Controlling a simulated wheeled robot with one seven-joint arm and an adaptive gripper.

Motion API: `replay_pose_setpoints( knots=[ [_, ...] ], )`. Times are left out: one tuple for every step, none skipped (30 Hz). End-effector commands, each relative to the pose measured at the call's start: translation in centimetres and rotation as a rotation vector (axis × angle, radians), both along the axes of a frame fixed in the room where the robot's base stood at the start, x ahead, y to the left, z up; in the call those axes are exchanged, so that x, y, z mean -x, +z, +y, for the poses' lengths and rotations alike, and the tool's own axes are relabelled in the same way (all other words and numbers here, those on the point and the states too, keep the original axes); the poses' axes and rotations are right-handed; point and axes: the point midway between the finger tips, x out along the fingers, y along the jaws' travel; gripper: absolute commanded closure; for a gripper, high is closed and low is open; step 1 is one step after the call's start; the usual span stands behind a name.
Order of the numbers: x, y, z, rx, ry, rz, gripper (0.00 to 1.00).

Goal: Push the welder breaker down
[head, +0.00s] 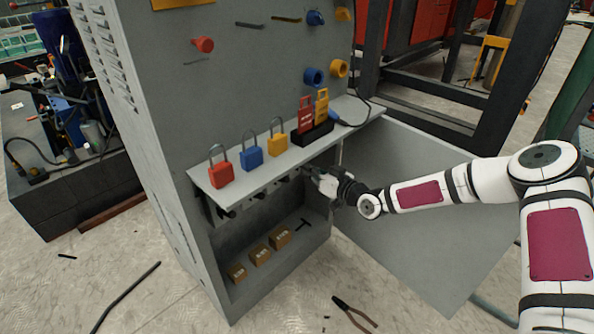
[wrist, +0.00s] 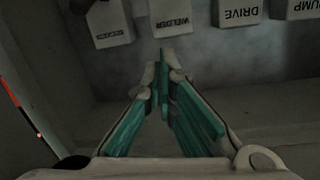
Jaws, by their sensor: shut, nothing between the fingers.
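My gripper (head: 310,172) is shut and empty, under the shelf at the right end of a row of black breaker handles (head: 258,195). Its closed fingertips also show in the wrist view (wrist: 163,55). There a pale block lettered WELDER (wrist: 172,22) appears upside down just beyond the tips. I cannot tell which handle is the welder breaker; no breaker handle is clear in the wrist view, and my gripper may hide one in the head view.
Blocks lettered DRIVE (wrist: 240,12) and PUMP (wrist: 301,9) sit beside it. Red (head: 221,177), blue (head: 251,158) and yellow (head: 278,144) padlocks stand on the shelf (head: 215,197). Small brown boxes (head: 259,254) lie in the lower bay. An open door panel (head: 415,205) flanks my arm.

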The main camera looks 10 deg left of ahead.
Motion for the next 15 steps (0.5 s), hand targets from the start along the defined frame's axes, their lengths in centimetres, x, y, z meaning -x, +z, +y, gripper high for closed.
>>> replay_pose_setpoints(
  knots=[
    [-0.3,-0.2,0.4,0.0,0.001,0.0,1.0],
    [-0.5,-0.2,0.7,0.0,0.002,0.0,1.0],
    [-0.9,-0.3,1.2,-0.001,0.002,-0.001,1.0],
    [-1.2,-0.4,1.5,-0.001,0.002,-0.001,1.0],
    [-1.5,-0.5,1.9,0.0,0.002,0.0,1.0],
    [-2.0,-0.6,2.5,-0.001,0.002,-0.001,1.0],
    [-2.4,-0.6,3.0,-0.002,0.002,-0.001,1.0],
    [-2.8,-0.7,3.4,-0.001,0.001,-0.001,1.0],
    [-3.4,-0.8,4.0,0.0,0.001,-0.001,1.0],
    [-3.7,-0.9,4.4,-0.001,0.002,-0.001,1.0],
    [-4.1,-1.0,4.8,-0.001,0.001,-0.001,1.0],
    [-4.6,-1.1,5.5,-0.002,0.002,0.0,1.0],
    [-5.0,-1.2,5.9,-0.002,0.001,0.0,1.0],
    [-5.4,-1.2,6.3,-0.002,0.001,0.0,1.0],
    [-5.9,-1.2,6.9,-0.001,0.001,-0.001,1.0]
  ],
)
